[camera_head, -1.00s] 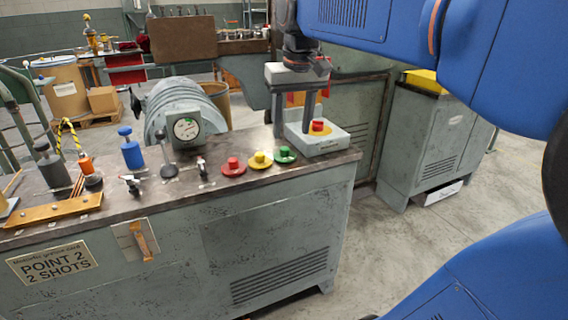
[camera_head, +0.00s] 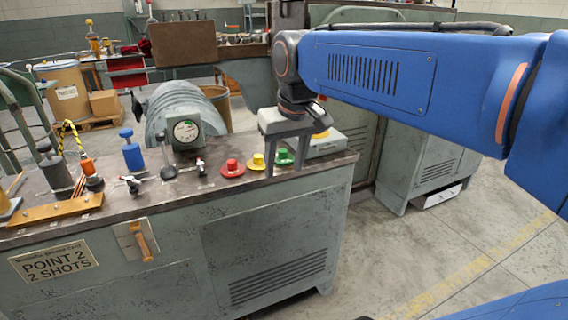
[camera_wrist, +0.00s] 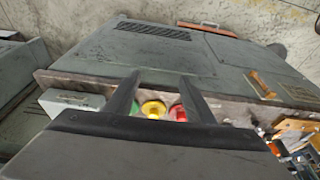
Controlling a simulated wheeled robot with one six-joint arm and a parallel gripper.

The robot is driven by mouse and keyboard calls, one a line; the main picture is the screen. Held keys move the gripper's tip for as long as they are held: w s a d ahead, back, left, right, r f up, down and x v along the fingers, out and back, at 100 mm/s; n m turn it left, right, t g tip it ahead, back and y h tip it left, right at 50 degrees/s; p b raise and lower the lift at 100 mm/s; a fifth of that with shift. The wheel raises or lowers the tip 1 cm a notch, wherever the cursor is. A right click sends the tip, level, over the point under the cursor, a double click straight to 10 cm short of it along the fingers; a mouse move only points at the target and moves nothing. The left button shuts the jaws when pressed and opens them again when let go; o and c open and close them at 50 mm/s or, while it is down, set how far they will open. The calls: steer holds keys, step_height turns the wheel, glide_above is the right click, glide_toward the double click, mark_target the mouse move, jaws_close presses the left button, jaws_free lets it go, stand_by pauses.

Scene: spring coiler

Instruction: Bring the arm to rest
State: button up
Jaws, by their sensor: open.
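My gripper (camera_head: 286,168) hangs at the end of my blue arm, in front of the right end of the grey machine's worktop (camera_head: 215,185). Its two fingers point down and stand apart with nothing between them. In the head view they overlap the green button (camera_head: 284,157). In the wrist view the open fingers (camera_wrist: 158,88) frame the yellow button (camera_wrist: 153,109) and red button (camera_wrist: 178,113), which lie beyond them. I cannot tell the exact gap to the buttons. The pale button box (camera_head: 328,146) at the worktop's right end is partly hidden behind my gripper.
Knobs, small levers and a round gauge (camera_head: 186,131) stand along the worktop to the left. A grey cabinet (camera_head: 418,165) stands behind on the right. The floor (camera_head: 410,245) to the right of the machine is clear.

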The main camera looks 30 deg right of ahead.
stand_by(0.3)
steer(key=s+a+f+n+t, duration=0.1)
steer(key=s+a+f, duration=0.2)
steer(key=s+f, duration=0.7)
step_height(320, 180, down, 4)
steer(key=shift+s+r+t, duration=0.1)
steer(key=shift+s+t, duration=0.15)
steer(key=shift+t, duration=0.05)
